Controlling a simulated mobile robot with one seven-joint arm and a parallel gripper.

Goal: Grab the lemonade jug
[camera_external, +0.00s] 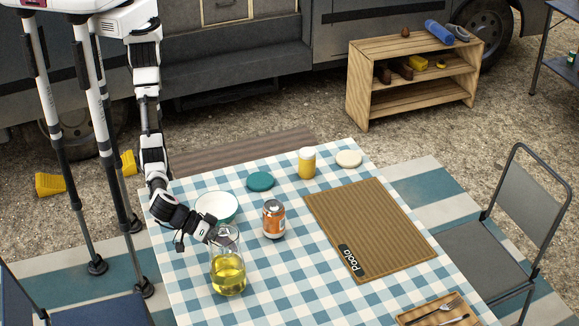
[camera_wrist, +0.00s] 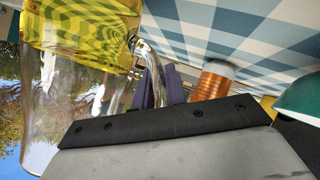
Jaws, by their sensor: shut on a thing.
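The lemonade jug (camera_external: 228,274) is clear glass with yellow liquid in its lower part. It is upright at the near left of the checked table; whether its base touches the cloth is hard to tell. My gripper (camera_external: 213,238) is at the jug's upper left side. In the wrist view the jug (camera_wrist: 75,30) fills the upper left. There the dark fingers of my gripper (camera_wrist: 163,86) are shut on the jug's clear handle (camera_wrist: 152,65). The exact finger contact is partly hidden.
An orange can (camera_external: 273,220) stands close to the jug's right. A white bowl (camera_external: 217,206) lies behind it. A teal lid-like disc (camera_external: 260,181), a yellow glass (camera_external: 307,163) and a cream disc (camera_external: 348,159) stand farther back. A brown mat (camera_external: 370,230) covers the right side.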

